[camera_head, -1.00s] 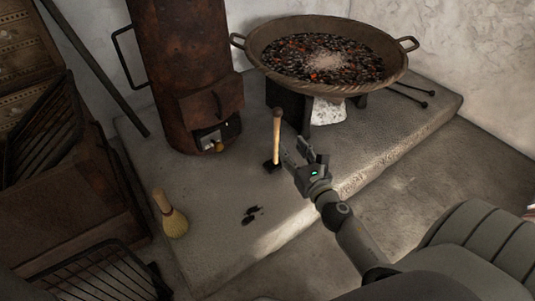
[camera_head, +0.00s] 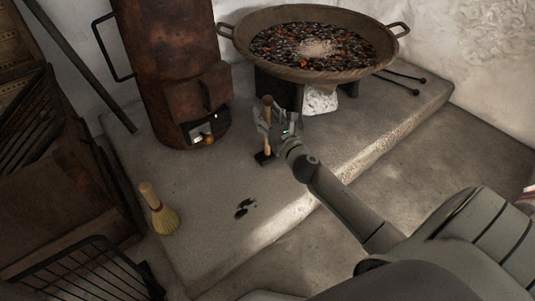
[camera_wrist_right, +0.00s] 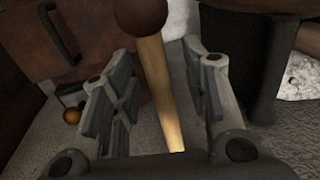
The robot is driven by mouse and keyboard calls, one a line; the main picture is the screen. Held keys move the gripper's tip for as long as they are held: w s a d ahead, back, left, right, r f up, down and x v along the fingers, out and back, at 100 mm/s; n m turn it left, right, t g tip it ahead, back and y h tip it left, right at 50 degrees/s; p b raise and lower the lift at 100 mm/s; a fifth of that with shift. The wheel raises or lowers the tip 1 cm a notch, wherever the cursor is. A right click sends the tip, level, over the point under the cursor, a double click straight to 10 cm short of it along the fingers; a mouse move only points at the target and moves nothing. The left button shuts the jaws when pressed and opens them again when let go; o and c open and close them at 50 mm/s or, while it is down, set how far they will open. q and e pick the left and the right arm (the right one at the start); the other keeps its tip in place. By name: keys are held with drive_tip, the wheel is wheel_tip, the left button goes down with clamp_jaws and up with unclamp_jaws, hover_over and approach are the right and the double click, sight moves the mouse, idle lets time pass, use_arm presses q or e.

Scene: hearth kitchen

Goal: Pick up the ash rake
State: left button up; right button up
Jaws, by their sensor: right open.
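The ash rake (camera_head: 267,143) stands upright on the stone hearth, with a pale wooden handle, a dark round knob on top and a small dark head on the stone. My right gripper (camera_head: 266,118) is at the upper part of the handle. In the right wrist view the rake handle (camera_wrist_right: 160,90) stands between the two open fingers of the right gripper (camera_wrist_right: 158,88), with a gap to the right finger; contact on the left side is hard to tell. The knob rises above the fingers. My left gripper is not in view.
A rusty stove (camera_head: 175,65) stands behind left, and a wide pan of embers (camera_head: 311,75) on dark supports behind right. The hearth's front (camera_head: 300,215) is largely clear.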

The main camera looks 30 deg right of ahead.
clamp_jaws()
drive_tip(key=shift+r, duration=0.15)
idle(0.4)
